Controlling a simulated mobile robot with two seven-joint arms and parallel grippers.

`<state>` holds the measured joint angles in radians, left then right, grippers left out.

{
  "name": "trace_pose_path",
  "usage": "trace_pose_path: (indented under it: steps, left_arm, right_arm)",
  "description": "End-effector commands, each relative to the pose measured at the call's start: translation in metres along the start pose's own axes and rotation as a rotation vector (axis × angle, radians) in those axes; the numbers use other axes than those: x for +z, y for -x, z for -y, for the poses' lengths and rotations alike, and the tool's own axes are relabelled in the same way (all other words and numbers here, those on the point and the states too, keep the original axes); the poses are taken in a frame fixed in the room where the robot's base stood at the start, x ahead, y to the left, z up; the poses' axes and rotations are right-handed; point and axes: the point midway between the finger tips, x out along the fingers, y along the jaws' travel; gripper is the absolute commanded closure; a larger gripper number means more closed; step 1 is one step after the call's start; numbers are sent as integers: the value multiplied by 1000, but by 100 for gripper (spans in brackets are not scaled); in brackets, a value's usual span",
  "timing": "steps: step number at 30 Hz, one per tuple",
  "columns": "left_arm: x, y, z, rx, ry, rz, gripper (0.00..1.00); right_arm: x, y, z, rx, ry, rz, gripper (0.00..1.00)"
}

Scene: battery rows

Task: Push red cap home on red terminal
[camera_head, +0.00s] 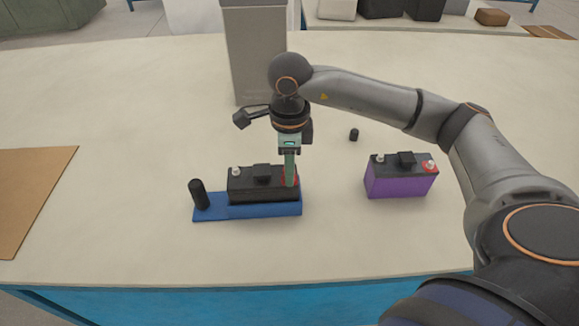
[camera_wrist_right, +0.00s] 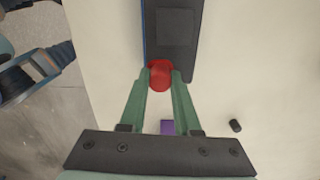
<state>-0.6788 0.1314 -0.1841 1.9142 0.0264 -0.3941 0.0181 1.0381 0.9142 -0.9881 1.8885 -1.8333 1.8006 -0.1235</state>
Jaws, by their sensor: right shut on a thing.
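A black battery (camera_head: 262,184) lies on a blue base (camera_head: 255,210), with a bare light metal terminal (camera_head: 236,171) at its left end. At its right end is the red cap (camera_head: 296,181), partly hidden behind my fingers. My right gripper (camera_head: 289,182) points straight down there. In the right wrist view its green fingers (camera_wrist_right: 160,82) are shut on the red cap (camera_wrist_right: 160,70), at the end of the battery (camera_wrist_right: 175,25). The red terminal under the cap is hidden, so I cannot tell how far down the cap sits. My left gripper is not in view.
A black cylinder (camera_head: 199,194) stands at the blue base's left end. A purple battery (camera_head: 401,183) stands to the right. A small black cap (camera_head: 354,134) sits behind. A grey box (camera_head: 252,60) stands at the back. A brown board (camera_head: 35,190) lies left.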

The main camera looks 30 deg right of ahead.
Motion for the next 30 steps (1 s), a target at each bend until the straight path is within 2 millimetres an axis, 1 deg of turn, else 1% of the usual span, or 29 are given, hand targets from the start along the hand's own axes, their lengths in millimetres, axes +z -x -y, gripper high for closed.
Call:
trace_pose_path:
  steps: [2,3,11,17,24,25,30]
  left_arm:
    - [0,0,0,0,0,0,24]
    - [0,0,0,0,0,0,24]
    - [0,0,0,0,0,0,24]
    - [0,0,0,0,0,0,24]
    - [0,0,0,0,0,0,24]
    - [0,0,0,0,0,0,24]
    - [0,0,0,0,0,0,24]
  right_arm:
    - [0,-1,0,2,0,-3,100]
    - [0,-1,0,2,0,-3,65]
    - [0,-1,0,1,0,-2,35]
    - [0,0,0,1,0,-1,33]
    - [0,0,0,1,0,-1,6]
    - [0,0,0,1,0,-1,4]
    - [0,0,0,1,0,-1,4]
